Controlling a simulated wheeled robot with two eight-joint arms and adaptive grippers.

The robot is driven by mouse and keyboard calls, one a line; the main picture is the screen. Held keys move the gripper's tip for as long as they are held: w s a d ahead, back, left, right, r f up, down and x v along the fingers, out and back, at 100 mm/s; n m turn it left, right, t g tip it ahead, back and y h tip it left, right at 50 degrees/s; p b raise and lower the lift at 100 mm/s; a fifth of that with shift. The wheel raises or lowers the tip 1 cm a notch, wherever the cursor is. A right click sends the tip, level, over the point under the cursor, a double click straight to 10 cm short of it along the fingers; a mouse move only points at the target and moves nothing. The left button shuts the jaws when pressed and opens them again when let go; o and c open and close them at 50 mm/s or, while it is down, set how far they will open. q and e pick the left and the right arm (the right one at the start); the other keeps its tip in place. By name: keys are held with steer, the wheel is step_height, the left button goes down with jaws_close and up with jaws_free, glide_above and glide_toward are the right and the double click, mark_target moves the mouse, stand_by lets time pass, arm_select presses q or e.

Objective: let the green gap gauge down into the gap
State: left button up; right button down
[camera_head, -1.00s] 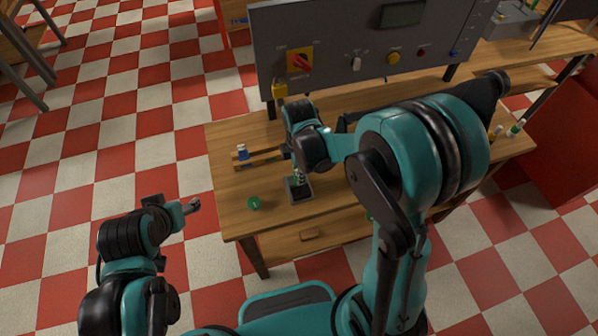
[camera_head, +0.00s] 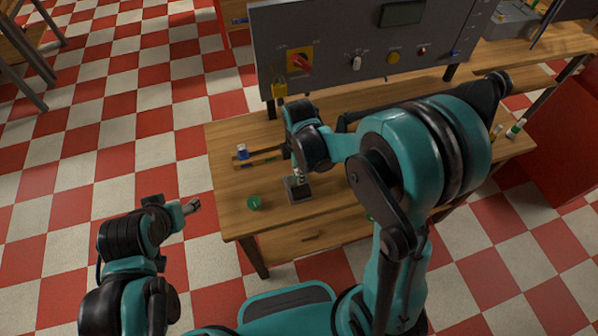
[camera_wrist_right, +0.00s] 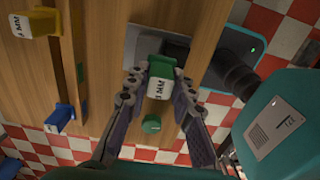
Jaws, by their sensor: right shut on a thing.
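The green gap gauge (camera_wrist_right: 160,72) has a white "1 MM" label and sits between the fingertips of my right gripper (camera_wrist_right: 161,84), which is shut on it. In the right wrist view it is over the grey block (camera_wrist_right: 138,52), next to a dark part of it. In the head view the grey block (camera_head: 299,190) stands on the table, and my right gripper (camera_head: 298,172) is just above it, partly hidden by my wrist. I cannot tell whether the gauge's lower end is in the gap. My left gripper (camera_head: 190,207) is off the table at the left; its jaws are too small to read.
A blue gauge (camera_head: 242,152) stands at a wooden rack (camera_head: 268,154); a yellow gauge (camera_wrist_right: 38,22) shows in the right wrist view. A round green piece (camera_head: 253,203) lies left of the block. A grey control panel (camera_head: 330,70) with a yellow padlock (camera_head: 279,89) rises behind.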

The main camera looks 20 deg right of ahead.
steer(key=shift+f+b, duration=1.35)
steer(key=shift+f, duration=0.05)
stand_by(1.0)
stand_by(0.5)
steer(key=c, duration=1.2)
jaws_free()
